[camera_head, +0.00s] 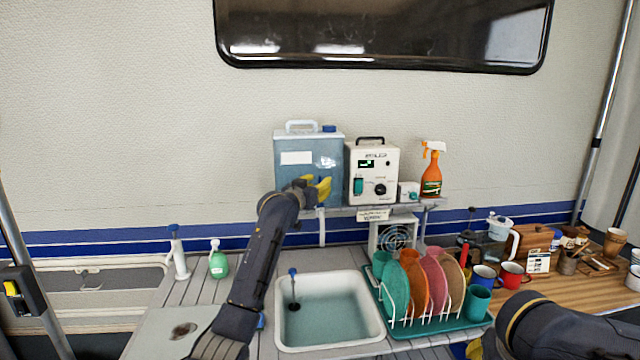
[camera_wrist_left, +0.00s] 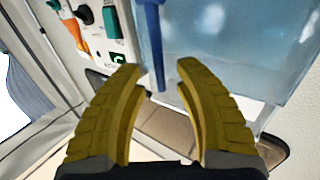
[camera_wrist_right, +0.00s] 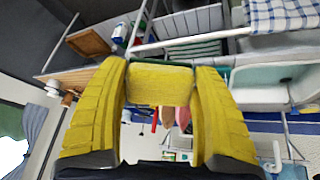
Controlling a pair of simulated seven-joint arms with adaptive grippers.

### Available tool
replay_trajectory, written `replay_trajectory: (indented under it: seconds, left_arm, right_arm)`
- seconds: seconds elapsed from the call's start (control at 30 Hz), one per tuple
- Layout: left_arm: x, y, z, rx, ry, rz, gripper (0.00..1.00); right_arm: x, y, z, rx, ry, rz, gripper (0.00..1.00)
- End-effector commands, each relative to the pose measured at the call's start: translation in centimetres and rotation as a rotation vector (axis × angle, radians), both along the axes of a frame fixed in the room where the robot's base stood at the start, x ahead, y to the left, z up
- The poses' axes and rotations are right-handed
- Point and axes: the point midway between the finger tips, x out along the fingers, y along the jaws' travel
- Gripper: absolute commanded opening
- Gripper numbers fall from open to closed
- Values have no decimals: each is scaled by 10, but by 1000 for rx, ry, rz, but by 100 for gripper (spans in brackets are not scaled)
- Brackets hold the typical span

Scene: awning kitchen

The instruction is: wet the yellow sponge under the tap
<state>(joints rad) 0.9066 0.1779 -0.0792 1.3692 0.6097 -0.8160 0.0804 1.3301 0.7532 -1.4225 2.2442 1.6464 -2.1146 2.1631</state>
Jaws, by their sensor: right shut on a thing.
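The yellow sponge (camera_wrist_right: 160,85) is held between the fingers of my right gripper (camera_wrist_right: 161,75), which is shut on it. In the head view only a bit of yellow shows at the bottom edge, right of the sink, and the sponge cannot be told apart there. My left gripper (camera_head: 318,188) is at the front of the blue-grey water container (camera_head: 308,162). In the left wrist view its fingers (camera_wrist_left: 157,68) are apart, with a narrow blue tap-like part (camera_wrist_left: 151,45) between and just beyond the tips. The white sink (camera_head: 372,318) lies below, in front of the shelf.
A teal dish rack (camera_head: 440,328) with several plates stands right of the sink. A white device (camera_head: 373,172) and an orange spray bottle (camera_head: 431,175) share the shelf. A green soap bottle (camera_head: 218,263) stands left. A blue-topped stick (camera_head: 293,275) is at the sink's left side.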

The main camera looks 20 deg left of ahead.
Motion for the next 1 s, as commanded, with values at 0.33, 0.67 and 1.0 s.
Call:
replay_trajectory:
  seconds: [0.33,0.67,1.0]
  left_arm:
    - [14,-2,0,0,-1,1,32]
    - [14,-2,0,0,-1,1,33]
    - [14,-2,0,0,-1,1,0]
  right_arm:
    - [0,0,0,0,0,0,42]
    - [0,0,0,0,0,0,42]
    - [0,0,0,0,0,0,42]
